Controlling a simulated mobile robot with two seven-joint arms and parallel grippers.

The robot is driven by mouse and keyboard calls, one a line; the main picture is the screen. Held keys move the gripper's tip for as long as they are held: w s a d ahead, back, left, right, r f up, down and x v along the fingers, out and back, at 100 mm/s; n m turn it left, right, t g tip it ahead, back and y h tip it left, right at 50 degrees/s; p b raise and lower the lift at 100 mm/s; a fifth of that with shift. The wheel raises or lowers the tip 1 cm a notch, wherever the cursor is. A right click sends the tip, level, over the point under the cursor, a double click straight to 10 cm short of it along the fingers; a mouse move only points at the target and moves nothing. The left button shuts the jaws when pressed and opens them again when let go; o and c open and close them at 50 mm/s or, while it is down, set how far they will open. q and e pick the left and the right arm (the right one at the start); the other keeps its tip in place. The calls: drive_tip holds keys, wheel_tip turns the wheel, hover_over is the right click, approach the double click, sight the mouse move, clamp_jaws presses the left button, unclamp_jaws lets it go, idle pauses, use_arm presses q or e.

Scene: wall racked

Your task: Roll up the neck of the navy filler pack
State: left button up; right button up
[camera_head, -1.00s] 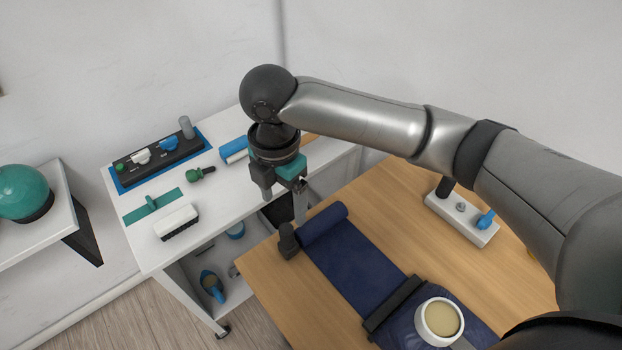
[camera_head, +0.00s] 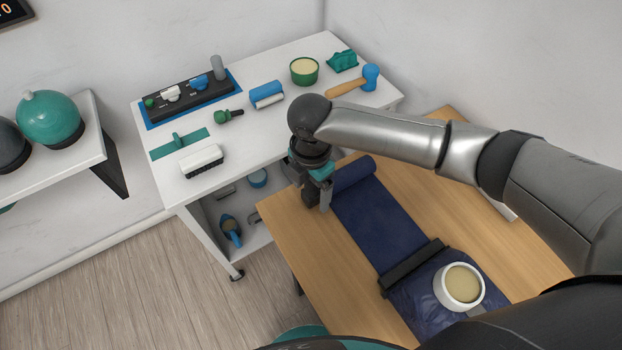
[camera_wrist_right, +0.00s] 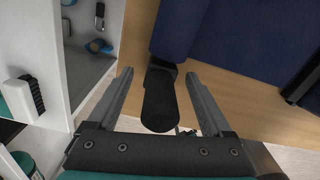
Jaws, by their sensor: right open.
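The navy filler pack (camera_head: 383,222) lies flat on the wooden table. Its far end is a roll (camera_head: 353,173), which also shows in the right wrist view (camera_wrist_right: 178,28). A black handle (camera_wrist_right: 160,98) sticks out from the roll's left end; in the head view my gripper hides it. My right gripper (camera_head: 318,203) is at the table's left edge beside the roll, open, pointing down. In the right wrist view its two fingers (camera_wrist_right: 160,93) stand apart on either side of the handle, with gaps visible. My left gripper is not in view.
A black bar (camera_head: 413,267) crosses the pack. A white bowl of tan contents (camera_head: 460,287) stands on the pack's near part. A white bench (camera_head: 240,165) with tools and a green bowl (camera_head: 304,71) is behind to the left. The wooden table (camera_head: 310,255) is bare left of the pack.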

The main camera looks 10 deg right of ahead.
drive_tip(key=shift+f, duration=0.3)
clamp_jaws()
idle(0.6)
